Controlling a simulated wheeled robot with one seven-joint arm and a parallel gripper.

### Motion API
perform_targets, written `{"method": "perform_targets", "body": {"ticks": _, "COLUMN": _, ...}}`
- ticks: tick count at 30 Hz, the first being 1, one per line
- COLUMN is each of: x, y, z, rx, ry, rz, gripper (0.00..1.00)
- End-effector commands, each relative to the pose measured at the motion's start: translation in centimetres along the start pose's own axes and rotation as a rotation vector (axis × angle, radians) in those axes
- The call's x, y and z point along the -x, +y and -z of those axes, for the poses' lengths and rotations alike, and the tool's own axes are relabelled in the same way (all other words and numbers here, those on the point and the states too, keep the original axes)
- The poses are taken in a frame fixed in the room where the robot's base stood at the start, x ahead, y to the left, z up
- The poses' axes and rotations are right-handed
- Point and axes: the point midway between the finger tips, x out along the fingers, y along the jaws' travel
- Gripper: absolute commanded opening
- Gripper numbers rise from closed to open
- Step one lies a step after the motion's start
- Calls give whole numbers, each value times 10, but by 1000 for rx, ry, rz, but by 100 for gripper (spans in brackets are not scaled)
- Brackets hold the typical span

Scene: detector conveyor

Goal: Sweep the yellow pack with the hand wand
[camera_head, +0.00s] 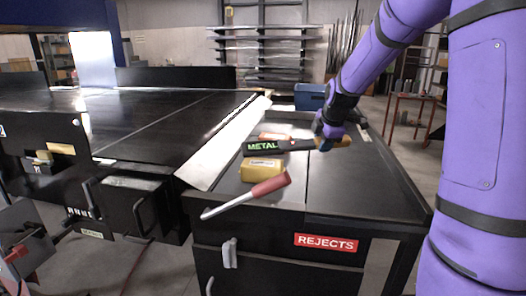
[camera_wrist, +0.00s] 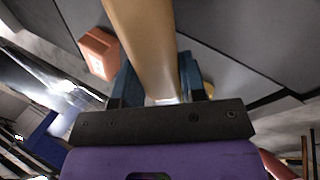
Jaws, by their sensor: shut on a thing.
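The hand wand (camera_head: 290,145) is black with a tan handle, and its lit green display reads METAL. My gripper (camera_head: 327,138) is shut on the tan handle, which also shows between the fingers in the wrist view (camera_wrist: 148,45). The wand points left, its head just above or behind the yellow pack (camera_head: 260,170) in the head view. I cannot tell whether they touch. The yellow pack lies on the dark top of the rejects bench (camera_head: 350,190). In the wrist view the wand head is out of frame.
An orange pack (camera_head: 272,135) lies behind the wand and shows in the wrist view (camera_wrist: 99,52). A hooked rod with a red handle (camera_head: 268,187) lies at the bench's front left. A conveyor (camera_head: 150,120) runs at left. The bench's right part is clear.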

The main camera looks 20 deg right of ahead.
Motion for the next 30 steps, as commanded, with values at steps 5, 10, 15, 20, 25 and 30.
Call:
{"method": "perform_targets", "body": {"ticks": 5, "x": 14, "y": 7, "z": 0, "rx": 0, "ry": 0, "rz": -1, "gripper": 4}}
{"method": "perform_targets", "body": {"ticks": 10, "x": 28, "y": 14, "z": 0, "rx": 0, "ry": 0, "rz": -2, "gripper": 4}}
{"method": "perform_targets", "body": {"ticks": 15, "x": 38, "y": 18, "z": 1, "rx": 0, "ry": 0, "rz": 0, "gripper": 4}}
{"method": "perform_targets", "body": {"ticks": 20, "x": 41, "y": 20, "z": 1, "rx": 0, "ry": 0, "rz": -1, "gripper": 4}}
{"method": "perform_targets", "body": {"ticks": 25, "x": 41, "y": 20, "z": 1, "rx": 0, "ry": 0, "rz": 0, "gripper": 4}}
{"method": "perform_targets", "body": {"ticks": 30, "x": 41, "y": 20, "z": 1, "rx": 0, "ry": 0, "rz": 0, "gripper": 4}}
